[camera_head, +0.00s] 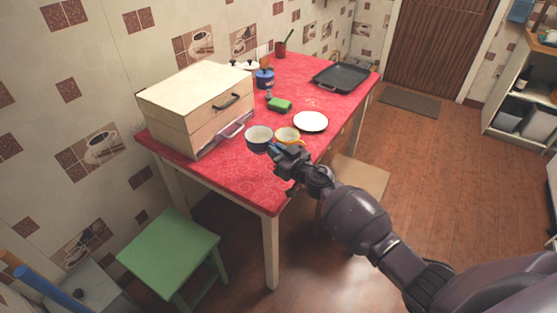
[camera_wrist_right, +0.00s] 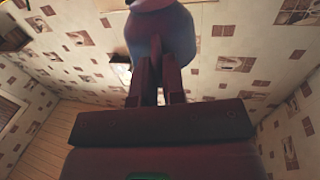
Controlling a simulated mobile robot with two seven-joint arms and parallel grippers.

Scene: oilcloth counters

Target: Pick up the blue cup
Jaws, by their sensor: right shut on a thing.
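The blue cup (camera_head: 259,143), dark blue outside and pale inside, is near the front edge of the red table, upright with its opening up. In the right wrist view a blue rounded body, the cup (camera_wrist_right: 178,32), fills the top centre. My right gripper (camera_head: 273,148) reaches it from the right and is shut on it; the fingers (camera_wrist_right: 160,70) close together at its near side. I cannot tell whether the cup touches the table. My left gripper is not in view.
A yellow cup (camera_head: 289,136) stands close beside, partly behind my gripper. A wooden box (camera_head: 190,101) with drawers stands left. The red tabletop (camera_head: 240,178) in front is clear.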

